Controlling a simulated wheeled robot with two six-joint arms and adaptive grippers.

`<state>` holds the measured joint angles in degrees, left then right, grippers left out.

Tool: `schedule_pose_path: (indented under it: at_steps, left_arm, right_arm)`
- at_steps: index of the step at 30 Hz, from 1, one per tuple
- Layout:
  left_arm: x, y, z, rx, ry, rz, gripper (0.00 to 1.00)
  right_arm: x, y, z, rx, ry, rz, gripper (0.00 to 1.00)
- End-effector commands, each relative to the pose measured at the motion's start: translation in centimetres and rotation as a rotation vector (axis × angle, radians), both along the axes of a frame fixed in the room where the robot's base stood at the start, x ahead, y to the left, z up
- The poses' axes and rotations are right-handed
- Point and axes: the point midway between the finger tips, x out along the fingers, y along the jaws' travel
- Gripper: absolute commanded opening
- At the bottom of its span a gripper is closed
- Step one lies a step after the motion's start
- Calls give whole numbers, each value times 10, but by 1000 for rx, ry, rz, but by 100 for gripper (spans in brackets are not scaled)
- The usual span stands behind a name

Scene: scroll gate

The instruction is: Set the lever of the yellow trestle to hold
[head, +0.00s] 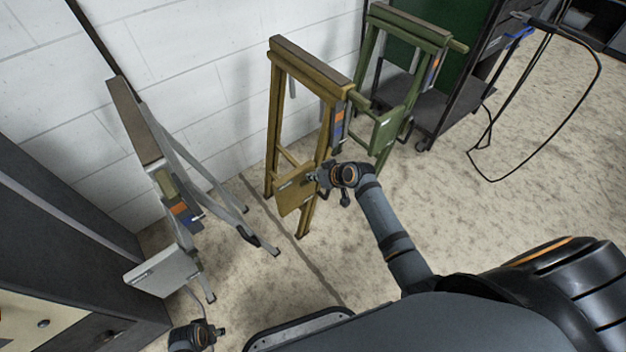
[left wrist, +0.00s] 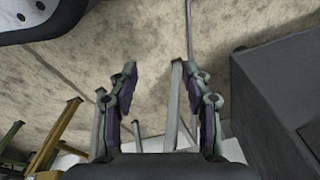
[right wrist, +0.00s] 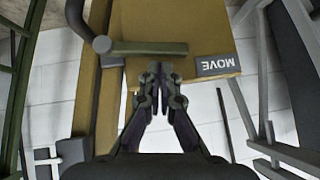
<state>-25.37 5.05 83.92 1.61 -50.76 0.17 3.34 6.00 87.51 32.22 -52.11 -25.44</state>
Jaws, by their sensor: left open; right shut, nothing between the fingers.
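The yellow trestle (head: 312,66) stands near the white wall, between a grey and a green trestle. Its yellow plate (head: 292,194) faces my right gripper (head: 316,177). In the right wrist view, the lever (right wrist: 150,48) is a grey-green bar running across the plate from a dark pivot (right wrist: 102,44) towards the MOVE label (right wrist: 216,65). No hold label shows. My right gripper (right wrist: 158,70) is shut and empty, its fingertips just below the lever; whether they touch it I cannot tell. My left gripper (left wrist: 160,88) is open and empty, low near the grey trestle.
The green trestle (head: 408,28) stands close behind the yellow one. A dark cabinet (head: 60,215) is at the left. A cable (head: 490,150) hangs at the right. Open floor lies between.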

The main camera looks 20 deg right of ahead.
Motion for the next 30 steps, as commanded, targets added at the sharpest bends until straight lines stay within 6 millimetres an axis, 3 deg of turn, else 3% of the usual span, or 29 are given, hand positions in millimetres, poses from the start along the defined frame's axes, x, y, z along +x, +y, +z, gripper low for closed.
schedule_pose_path:
  at_steps: [15, 30]
  left_arm:
    - [2, -2, 5, -3, 2, 0, 49]
    - [-6, 3, -9, 5, -6, 0, 49]
  right_arm:
    - [-1, 1, -6, -3, -1, -1, 0]
    - [-2, 4, -11, -80, -29, 0, 0]
